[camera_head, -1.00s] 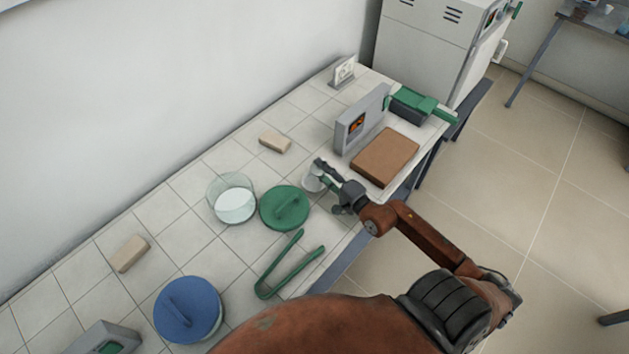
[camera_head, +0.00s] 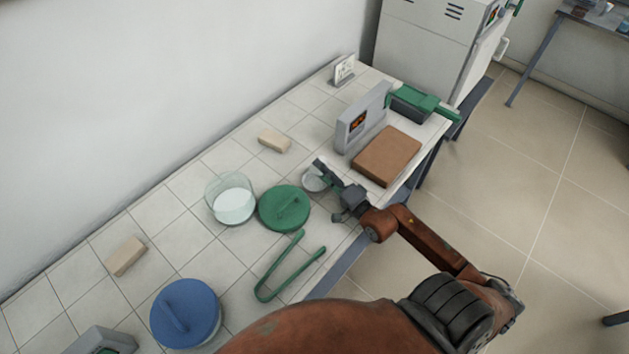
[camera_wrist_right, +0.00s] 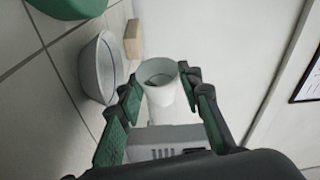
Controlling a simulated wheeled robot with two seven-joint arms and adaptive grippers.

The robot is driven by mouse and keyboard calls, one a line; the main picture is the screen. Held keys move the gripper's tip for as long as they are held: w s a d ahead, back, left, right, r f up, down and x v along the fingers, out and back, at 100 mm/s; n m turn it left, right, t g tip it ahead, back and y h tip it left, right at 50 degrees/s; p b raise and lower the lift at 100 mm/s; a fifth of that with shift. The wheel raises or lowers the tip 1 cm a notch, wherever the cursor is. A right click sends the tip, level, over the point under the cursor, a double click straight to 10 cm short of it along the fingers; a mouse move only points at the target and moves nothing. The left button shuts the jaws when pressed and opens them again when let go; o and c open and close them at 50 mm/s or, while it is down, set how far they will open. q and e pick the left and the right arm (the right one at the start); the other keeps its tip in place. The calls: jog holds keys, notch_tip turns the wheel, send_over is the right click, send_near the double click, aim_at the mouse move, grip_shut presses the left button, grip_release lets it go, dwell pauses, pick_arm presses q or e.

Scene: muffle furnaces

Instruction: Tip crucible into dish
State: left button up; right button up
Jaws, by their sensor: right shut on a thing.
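My right gripper (camera_head: 326,172) is over the front part of the bench, beside the small white dish (camera_head: 312,181). In the right wrist view it (camera_wrist_right: 160,92) is shut on a white cylindrical crucible (camera_wrist_right: 163,104), which sits between the two green-padded fingers. The crucible is tipped well over, with its open mouth facing away from the wrist; a small dark patch shows inside. The dish also shows in the right wrist view (camera_wrist_right: 98,68), left of the crucible and apart from it in the picture. I cannot tell whether anything is in the dish. My left gripper is not in view.
A green lid (camera_head: 284,208), a glass vessel with white contents (camera_head: 232,203) and green tongs (camera_head: 289,267) are near the dish. A brown slab (camera_head: 387,156) and a grey display box (camera_head: 361,120) stand beyond the gripper. A blue lid (camera_head: 186,313) lies at front left.

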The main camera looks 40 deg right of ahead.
dwell(0.4)
jog(key=shift+a+f+n+t+b, duration=0.15)
jog(key=shift+n+t+b, duration=0.15)
jog(key=shift+n+b, duration=0.3)
jog(key=shift+n, duration=0.3)
jog(key=shift+s+r, duration=0.1)
jog(key=shift+r, duration=0.1)
jog(key=shift+a+n+b, duration=0.1)
jog(key=shift+n+b, duration=0.2)
jog(key=shift+b, duration=0.2)
